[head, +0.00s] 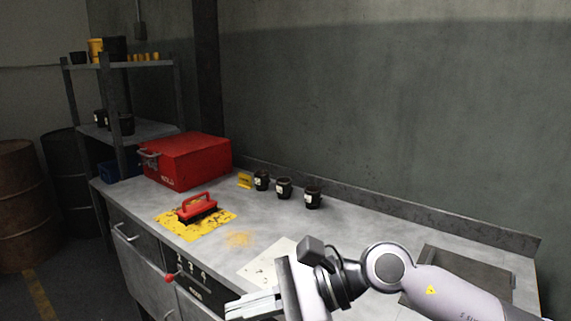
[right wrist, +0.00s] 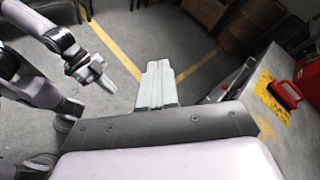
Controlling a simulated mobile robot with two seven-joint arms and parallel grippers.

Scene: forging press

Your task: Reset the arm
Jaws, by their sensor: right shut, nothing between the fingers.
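My right arm (head: 455,292) comes in from the right in the head view, in front of the workbench's near edge. My right gripper (head: 252,305) points left near the bench front, and in the right wrist view (right wrist: 158,72) its fingers are together with nothing between them. It is apart from the things on the bench.
A shelf (head: 122,63) and rusty barrels (head: 22,195) stand left.

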